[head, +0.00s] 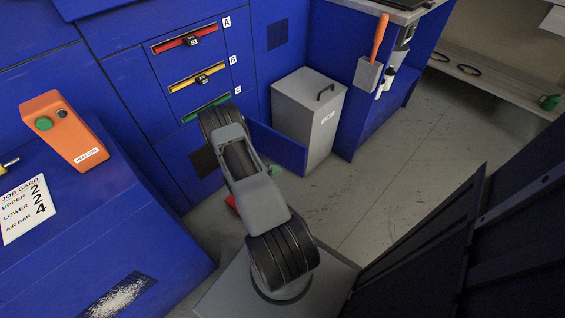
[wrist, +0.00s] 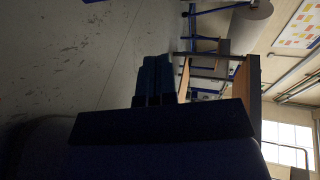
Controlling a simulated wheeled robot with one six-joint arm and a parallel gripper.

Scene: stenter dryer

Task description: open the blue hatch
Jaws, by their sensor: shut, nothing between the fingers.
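A blue hatch panel (head: 276,148) stands out from the blue machine front at a low level, to the right of my arm in the head view. It looks swung out, with its right end near the grey bin. My arm hides its left end and part of the opening behind it. In the wrist view my gripper (wrist: 157,68) shows as dark fingers close together, shut with nothing between them. The head view hides the gripper behind my arm, so I cannot tell whether it touches the panel.
A grey lidded bin (head: 308,115) stands right of the panel. Three coloured handles, A red (head: 184,43), B yellow (head: 196,77) and C green (head: 207,108), sit above. An orange control box (head: 64,130) is at left. A dark structure (head: 440,240) is at right. Floor (head: 400,160) between is clear.

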